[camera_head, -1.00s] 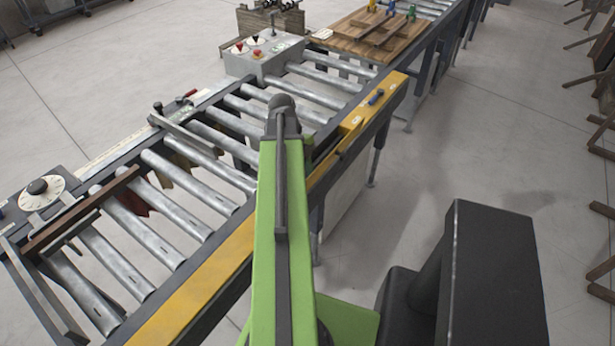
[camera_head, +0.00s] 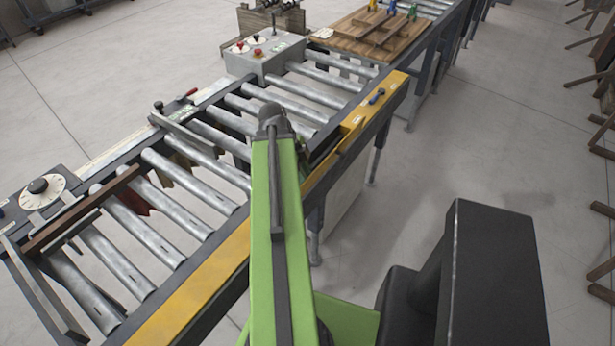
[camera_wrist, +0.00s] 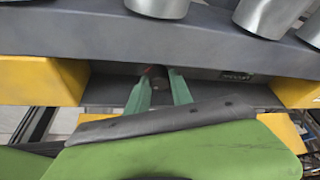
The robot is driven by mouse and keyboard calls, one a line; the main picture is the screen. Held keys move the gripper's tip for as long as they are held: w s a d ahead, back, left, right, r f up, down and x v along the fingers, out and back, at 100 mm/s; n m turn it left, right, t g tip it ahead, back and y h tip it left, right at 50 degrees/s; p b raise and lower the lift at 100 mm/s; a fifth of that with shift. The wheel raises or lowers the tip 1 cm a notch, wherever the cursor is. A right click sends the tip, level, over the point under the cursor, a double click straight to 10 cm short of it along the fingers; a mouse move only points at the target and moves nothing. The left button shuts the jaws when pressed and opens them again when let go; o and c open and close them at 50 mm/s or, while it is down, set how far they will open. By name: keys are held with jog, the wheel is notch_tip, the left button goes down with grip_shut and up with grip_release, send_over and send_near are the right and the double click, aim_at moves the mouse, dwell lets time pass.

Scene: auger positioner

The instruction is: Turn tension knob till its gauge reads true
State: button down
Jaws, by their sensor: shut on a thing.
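In the wrist view my gripper (camera_wrist: 160,77) reaches with two green fingers into a dark recess between two yellow rail parts. The fingers close on a small dark knob (camera_wrist: 156,73) with a reddish spot, mostly hidden between them. This looks like the tension knob. A small dark plate with pale marks (camera_wrist: 236,75) is on the recess's back wall to the right; it may be the gauge, but I cannot read it. In the head view my green arm hides the gripper and knob.
The yellow rail (camera_head: 205,275) runs along the near side of the roller conveyor (camera_head: 150,230). A round white dial with a black knob (camera_head: 40,187) sits at the far left. A grey control box (camera_head: 262,58) stands on the conveyor's far side.

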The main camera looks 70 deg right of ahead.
jog(key=shift+s+a+n, duration=0.1)
jog(key=shift+n, duration=0.4)
jog(key=c, duration=1.1)
grip_release()
jog(key=shift+c, duration=0.2)
jog(key=p+v, duration=1.6)
jog(key=v, duration=0.1)
jog(key=shift+a+r, duration=0.15)
jog(key=shift+r, duration=0.1)
